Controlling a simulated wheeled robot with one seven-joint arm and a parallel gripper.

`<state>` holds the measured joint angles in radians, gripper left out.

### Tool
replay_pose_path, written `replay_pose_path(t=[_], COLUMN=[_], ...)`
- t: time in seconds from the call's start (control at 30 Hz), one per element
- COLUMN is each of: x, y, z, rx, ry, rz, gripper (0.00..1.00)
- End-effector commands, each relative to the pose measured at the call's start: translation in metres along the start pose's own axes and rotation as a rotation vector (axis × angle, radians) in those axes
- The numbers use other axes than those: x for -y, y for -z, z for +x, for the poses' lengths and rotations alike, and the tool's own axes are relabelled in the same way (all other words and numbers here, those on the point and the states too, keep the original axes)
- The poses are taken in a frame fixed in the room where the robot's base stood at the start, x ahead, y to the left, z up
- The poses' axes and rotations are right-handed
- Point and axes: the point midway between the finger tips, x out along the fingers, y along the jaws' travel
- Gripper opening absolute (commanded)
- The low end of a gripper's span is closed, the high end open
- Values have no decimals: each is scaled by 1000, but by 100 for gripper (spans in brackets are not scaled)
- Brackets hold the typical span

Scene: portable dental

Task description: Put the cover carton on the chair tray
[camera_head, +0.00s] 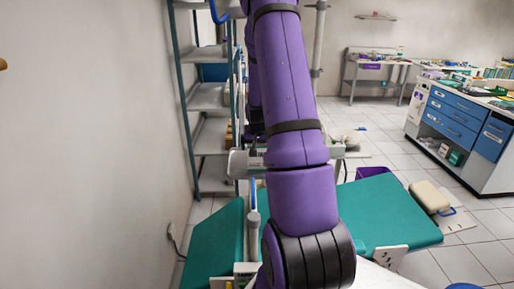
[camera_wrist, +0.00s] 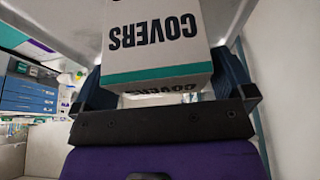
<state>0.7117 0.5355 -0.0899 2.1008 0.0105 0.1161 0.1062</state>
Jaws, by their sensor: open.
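The cover carton (camera_wrist: 155,40), white with a teal band and black "COVERS" lettering, fills the upper middle of the wrist view and appears upside down there. My gripper (camera_wrist: 163,82) is open, with one dark blue finger on each side of the carton's near end. I cannot tell whether the fingers touch it or what the carton rests on. In the head view my purple arm hides the gripper and carton. A pale grey tray-like surface (camera_head: 238,163), probably the chair tray, shows beside the arm, partly hidden by it.
The teal dental chair (camera_head: 385,212) spreads below and right of my arm. A metal shelf rack (camera_head: 208,97) stands along the left wall.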

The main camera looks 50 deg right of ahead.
Motion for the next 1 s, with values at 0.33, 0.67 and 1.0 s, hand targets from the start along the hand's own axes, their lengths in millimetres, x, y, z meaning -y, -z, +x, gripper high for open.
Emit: replay_pose_path(t=[0.33, 0.67, 1.0], x=[0, 0, 35], y=[1, 0, -14], z=[-62, -104, -156], rx=[-3, -1, -9], ry=[1, 0, 46], rz=[0, -1, -69], gripper=[100, 100, 100])
